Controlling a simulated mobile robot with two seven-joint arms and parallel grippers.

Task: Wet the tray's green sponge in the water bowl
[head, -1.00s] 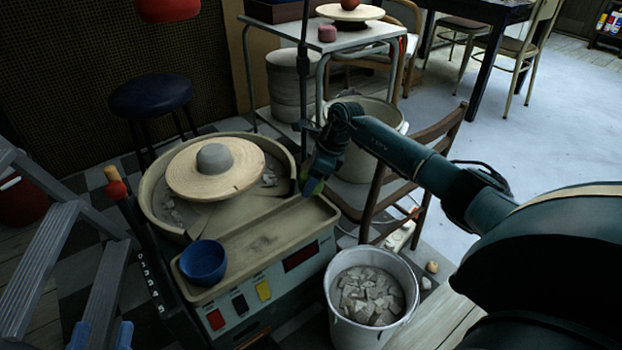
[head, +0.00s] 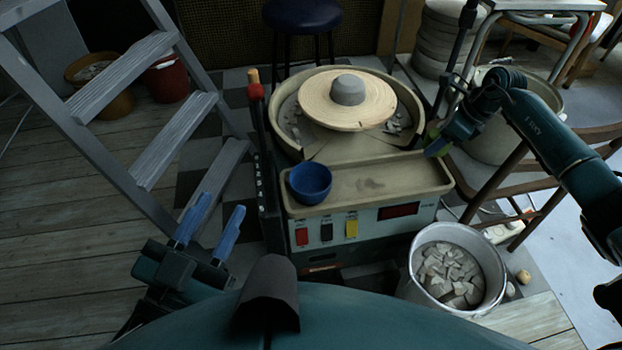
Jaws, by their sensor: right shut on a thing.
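The blue water bowl (head: 310,181) stands upright at the left end of the beige tray (head: 418,184) on the front of the pottery wheel. Its inside is too dark to show the water clearly. My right gripper (head: 436,146) is at the tray's right end, shut on the green sponge (head: 435,137), of which only a small green and yellowish edge shows. The rest of the sponge is hidden by the gripper. My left gripper (head: 208,236) is open and empty, low in front of the wheel and left of it, with its two blue fingers apart.
A grey lump of clay (head: 348,90) sits on the round wheel head (head: 330,111) behind the tray. A bucket of clay scraps (head: 452,275) stands at the front right. A stepladder (head: 170,130) stands at the left, and a wooden chair (head: 530,170) at the right.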

